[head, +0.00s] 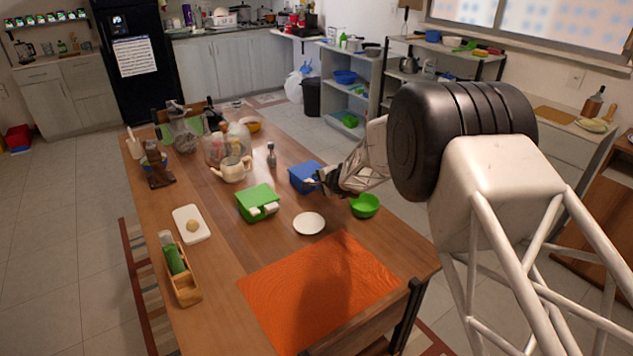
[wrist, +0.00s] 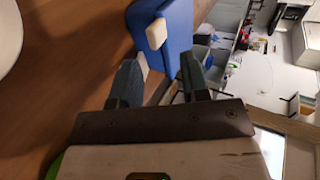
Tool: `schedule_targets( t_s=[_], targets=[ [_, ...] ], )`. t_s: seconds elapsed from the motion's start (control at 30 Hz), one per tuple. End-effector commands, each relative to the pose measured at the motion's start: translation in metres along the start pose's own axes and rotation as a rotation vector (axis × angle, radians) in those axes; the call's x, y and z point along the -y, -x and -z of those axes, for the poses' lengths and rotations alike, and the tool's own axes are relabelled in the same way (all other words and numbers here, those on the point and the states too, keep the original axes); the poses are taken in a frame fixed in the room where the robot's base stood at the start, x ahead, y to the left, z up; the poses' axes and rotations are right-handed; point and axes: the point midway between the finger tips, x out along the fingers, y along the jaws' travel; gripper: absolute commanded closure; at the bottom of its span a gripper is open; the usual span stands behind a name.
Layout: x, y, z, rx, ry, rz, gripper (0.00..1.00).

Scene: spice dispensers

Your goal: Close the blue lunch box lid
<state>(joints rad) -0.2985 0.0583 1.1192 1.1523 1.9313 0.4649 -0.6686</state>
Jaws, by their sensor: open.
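The blue lunch box (head: 302,174) stands on the wooden table, right of the green lunch box. My gripper (head: 316,184) is at its right front side and hides part of it. In the wrist view the blue lunch box (wrist: 178,22) is just beyond my fingertips, with a white clip (wrist: 157,33) on its near side. My gripper (wrist: 160,72) is open, its two fingers apart with nothing held between them. The near blue edge lies close to the fingertips; I cannot tell whether they touch. How far the lid is open is unclear.
A green lunch box (head: 257,201) with white clips stands to the left. A white plate (head: 309,223) lies in front, and a green bowl (head: 366,206) sits right, below my arm. A white teapot (head: 233,169) stands behind. An orange mat (head: 325,290) covers the table's near end.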

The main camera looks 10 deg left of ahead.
Motion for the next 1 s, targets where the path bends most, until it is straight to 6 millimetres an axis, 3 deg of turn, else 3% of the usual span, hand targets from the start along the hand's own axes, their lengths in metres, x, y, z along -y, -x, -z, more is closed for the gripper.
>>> schedule_targets(
  t_s=[0.53, 0.8, 1.0],
  targets=[
    [0.0, 0.009, 0.0, 0.0, 0.0, 0.001, 0.58],
    [0.01, 0.006, -0.003, 0.026, 0.038, 0.001, 1.0],
    [0.034, -0.002, -0.013, 0.108, 0.161, -0.01, 1.0]
  ],
)
